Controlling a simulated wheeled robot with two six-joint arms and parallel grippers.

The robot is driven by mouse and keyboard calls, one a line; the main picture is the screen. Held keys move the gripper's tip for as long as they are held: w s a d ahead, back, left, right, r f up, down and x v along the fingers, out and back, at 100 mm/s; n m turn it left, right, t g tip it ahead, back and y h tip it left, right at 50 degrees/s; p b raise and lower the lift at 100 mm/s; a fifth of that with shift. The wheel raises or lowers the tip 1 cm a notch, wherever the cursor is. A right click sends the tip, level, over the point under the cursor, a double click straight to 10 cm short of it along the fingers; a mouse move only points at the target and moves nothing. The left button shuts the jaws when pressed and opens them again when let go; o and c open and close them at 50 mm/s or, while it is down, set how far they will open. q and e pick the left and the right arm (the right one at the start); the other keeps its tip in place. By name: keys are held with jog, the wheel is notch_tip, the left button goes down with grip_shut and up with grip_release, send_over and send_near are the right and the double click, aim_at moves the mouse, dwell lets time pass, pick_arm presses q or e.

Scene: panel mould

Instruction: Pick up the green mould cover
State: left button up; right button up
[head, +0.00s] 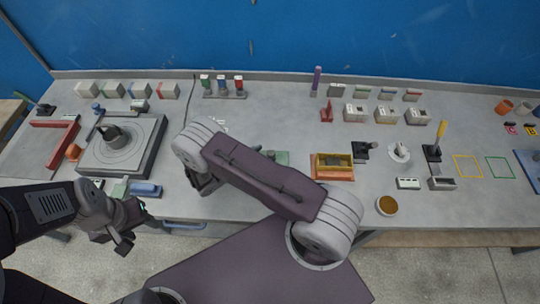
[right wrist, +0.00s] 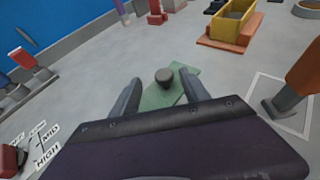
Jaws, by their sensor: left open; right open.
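The green mould cover (right wrist: 155,97) is a flat green plate with a dark round knob (right wrist: 164,75). In the right wrist view it lies on the grey table ahead, framed between the fingers of my right gripper (right wrist: 160,92). These fingers are apart and empty; I cannot tell how far they are from the cover. In the head view only a green edge of the cover (head: 283,157) shows past my right forearm, which hides the rest and much of the right gripper. My left gripper (head: 128,230) is open and empty near the table's front edge, left of the cover.
A yellow mould box on an orange base (head: 333,167) stands right of the cover. A square grey turntable unit (head: 123,145) is at the left. In the right wrist view, an orange-handled tool (right wrist: 300,80) stands at the right by a white outline. Several small blocks line the back.

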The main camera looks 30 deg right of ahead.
aim_at(271, 153)
jog(key=x, duration=0.2)
jog(key=s+p+x, duration=0.1)
jog(key=x, duration=0.1)
jog(key=shift+d+r, duration=0.1)
jog(key=shift+d, duration=0.1)
jog(key=shift+w, duration=0.35)
jog(key=shift+a, duration=0.1)
jog(key=shift+c, duration=1.2)
pick_arm(q)
jog(key=shift+s+d+r, duration=0.15)
jog(key=shift+s+r, duration=0.05)
jog(key=shift+r, duration=0.7)
pick_arm(e)
grip_shut()
